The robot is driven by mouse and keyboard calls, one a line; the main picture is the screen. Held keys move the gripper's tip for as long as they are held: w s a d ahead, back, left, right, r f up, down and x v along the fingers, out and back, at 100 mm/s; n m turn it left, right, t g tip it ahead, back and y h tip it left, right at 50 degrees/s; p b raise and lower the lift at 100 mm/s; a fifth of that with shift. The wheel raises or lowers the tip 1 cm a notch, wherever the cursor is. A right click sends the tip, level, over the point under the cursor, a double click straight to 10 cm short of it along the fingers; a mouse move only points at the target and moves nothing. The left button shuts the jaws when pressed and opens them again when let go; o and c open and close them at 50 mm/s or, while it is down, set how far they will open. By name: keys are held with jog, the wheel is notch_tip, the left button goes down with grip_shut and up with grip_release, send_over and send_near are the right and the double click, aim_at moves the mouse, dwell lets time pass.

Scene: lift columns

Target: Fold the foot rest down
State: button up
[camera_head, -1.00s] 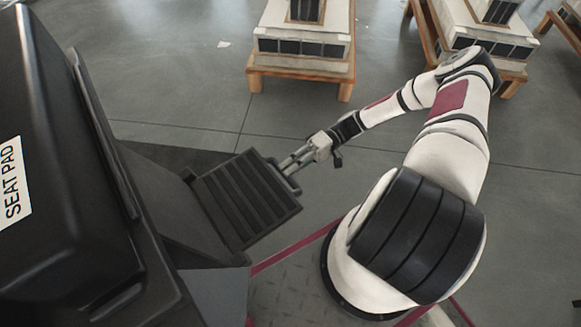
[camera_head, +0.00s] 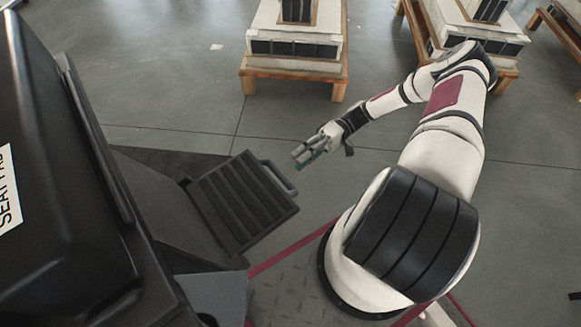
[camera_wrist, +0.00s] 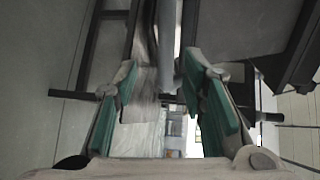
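The foot rest (camera_head: 238,205) is a black ribbed panel joined to the lower part of the large black seat unit. It juts out at a tilt, with a grey loop handle (camera_head: 279,178) on its outer edge. My gripper (camera_head: 299,156) is just above and right of the handle in the head view, apart from it. In the wrist view my gripper (camera_wrist: 160,62) has its two green-padded fingers spread apart with nothing clamped between them. A blurred grey bar (camera_wrist: 166,45) shows beyond the fingertips; I cannot tell whether it is the handle.
The black seat unit (camera_head: 65,200), labelled as a seat pad, fills the left side. White-and-black units on wooden pallets (camera_head: 293,77) stand at the back. Grey floor (camera_head: 180,90) is open between them and the foot rest. A dark red strip (camera_head: 293,246) runs along a metal plate.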

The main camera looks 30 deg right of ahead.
jog(key=shift+w+d+r, duration=0.15)
jog(key=shift+w+d, duration=0.05)
jog(key=shift+d, duration=1.15)
jog(key=shift+w+d+r, duration=0.15)
jog(key=shift+d, duration=1.2)
